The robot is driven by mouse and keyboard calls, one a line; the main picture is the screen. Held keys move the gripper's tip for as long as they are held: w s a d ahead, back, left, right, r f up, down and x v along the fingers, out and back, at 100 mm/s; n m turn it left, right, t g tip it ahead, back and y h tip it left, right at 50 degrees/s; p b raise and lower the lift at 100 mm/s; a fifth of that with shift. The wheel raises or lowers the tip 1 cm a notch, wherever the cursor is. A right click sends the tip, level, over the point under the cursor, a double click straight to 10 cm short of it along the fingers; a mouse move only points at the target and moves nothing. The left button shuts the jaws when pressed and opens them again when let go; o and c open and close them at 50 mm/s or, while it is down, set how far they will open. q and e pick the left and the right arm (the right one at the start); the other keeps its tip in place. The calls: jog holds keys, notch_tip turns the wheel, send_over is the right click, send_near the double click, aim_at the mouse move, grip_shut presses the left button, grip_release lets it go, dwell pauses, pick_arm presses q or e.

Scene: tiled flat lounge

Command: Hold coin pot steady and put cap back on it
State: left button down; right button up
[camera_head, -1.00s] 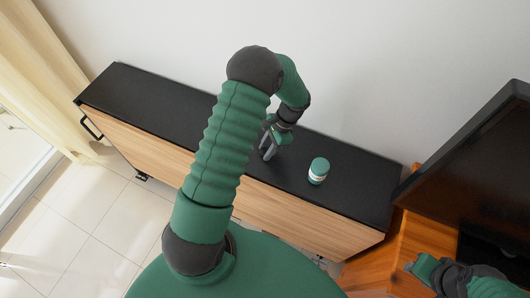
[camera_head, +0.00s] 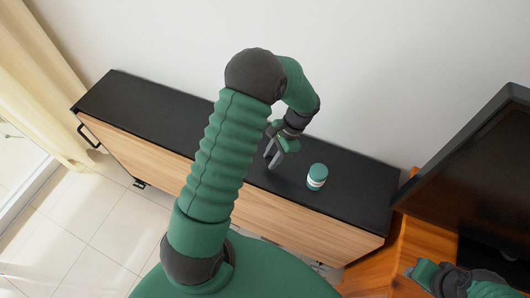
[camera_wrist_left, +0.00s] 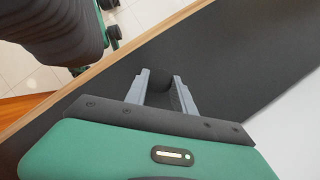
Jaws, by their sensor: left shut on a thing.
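The coin pot (camera_head: 317,178), green on top with a pale band below, stands upright on the black top of a low cabinet. My left gripper (camera_head: 271,163) is over the cabinet top to the left of the pot, a short gap away. In the left wrist view, my left gripper (camera_wrist_left: 160,77) has its two grey fingers around a dark rounded thing, which looks like the cap (camera_wrist_left: 158,91); it hardly stands out against the black surface. The pot does not show in the wrist view. My right gripper (camera_head: 424,272) is at the lower right, away from the pot; its fingers cannot be made out.
The long low cabinet (camera_head: 150,109) has a black top and wooden front, and its top is otherwise clear. A white wall stands behind it. A large dark screen (camera_head: 470,165) and an orange-brown wooden piece (camera_head: 425,245) stand at the right.

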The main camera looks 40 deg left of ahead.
aim_at(317, 177)
pick_arm(q)
jog(key=d, duration=0.4)
jog(key=s+d, duration=0.1)
jog(key=d, duration=0.3)
jog(key=s+d+r, duration=0.1)
jog(key=d, duration=0.3)
jog(key=shift+d+r+b, duration=0.1)
jog(key=shift+d+b, duration=0.05)
jog(key=shift+b, duration=0.15)
pick_arm(e)
jog(key=shift+d+f, duration=0.1)
jog(key=shift+f, duration=0.35)
